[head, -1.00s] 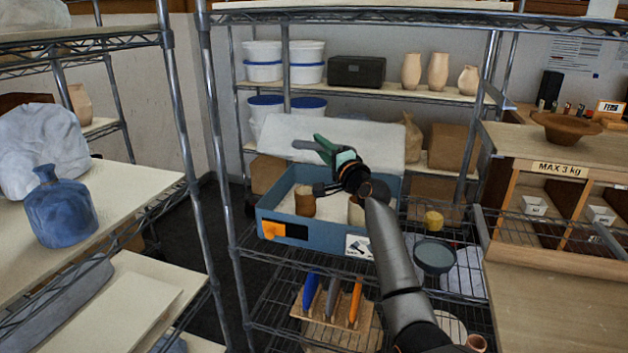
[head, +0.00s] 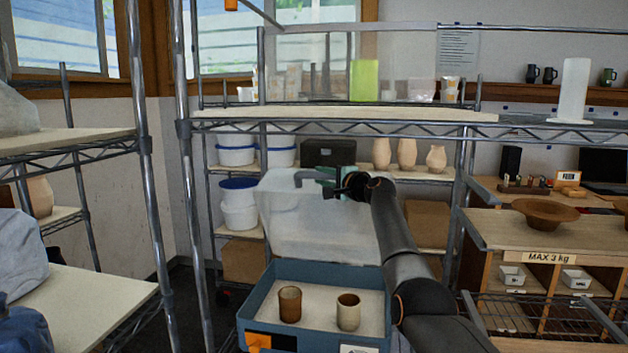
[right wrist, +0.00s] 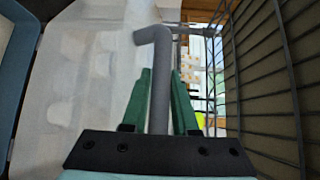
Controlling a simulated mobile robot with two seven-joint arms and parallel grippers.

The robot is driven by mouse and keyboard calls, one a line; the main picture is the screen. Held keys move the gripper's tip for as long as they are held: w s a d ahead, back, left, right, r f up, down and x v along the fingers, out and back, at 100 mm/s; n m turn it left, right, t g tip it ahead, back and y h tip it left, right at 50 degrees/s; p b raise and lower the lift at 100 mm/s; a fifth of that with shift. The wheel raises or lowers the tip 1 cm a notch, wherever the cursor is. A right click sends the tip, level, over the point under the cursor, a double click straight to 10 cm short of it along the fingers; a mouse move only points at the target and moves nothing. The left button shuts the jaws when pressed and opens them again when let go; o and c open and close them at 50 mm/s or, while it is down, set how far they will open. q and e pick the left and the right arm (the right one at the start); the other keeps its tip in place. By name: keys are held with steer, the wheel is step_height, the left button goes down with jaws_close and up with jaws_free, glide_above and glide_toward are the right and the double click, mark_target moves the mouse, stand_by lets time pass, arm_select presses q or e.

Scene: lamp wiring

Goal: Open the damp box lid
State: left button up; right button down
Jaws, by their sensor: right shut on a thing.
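The damp box (head: 262,303) is a blue tray-like box on a wire shelf, open at the top. A brown cup (head: 289,306) and a paler cup (head: 348,313) stand inside on a white bed. Its translucent white lid (head: 318,228) stands raised behind the box. My right gripper (head: 322,180) is at the lid's upper edge, shut on a grey bent rod. In the right wrist view the rod (right wrist: 160,80) lies between the green fingers, its bent end beside the whitish lid (right wrist: 85,75). Whether the rod touches the lid is unclear. My left gripper is not in view.
Wire shelf posts (head: 192,190) stand at left, with an upper shelf board (head: 340,115) above the arm. White tubs (head: 238,205), a dark box (head: 328,152) and vases (head: 407,153) sit behind. A wooden bench (head: 545,228) with a bowl is at right.

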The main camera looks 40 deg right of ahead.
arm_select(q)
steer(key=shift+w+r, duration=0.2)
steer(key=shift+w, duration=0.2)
arm_select(e)
steer(key=shift+w+d+r, duration=0.15)
steer(key=shift+w+d, duration=0.1)
steer(key=c, duration=0.7)
jaws_free()
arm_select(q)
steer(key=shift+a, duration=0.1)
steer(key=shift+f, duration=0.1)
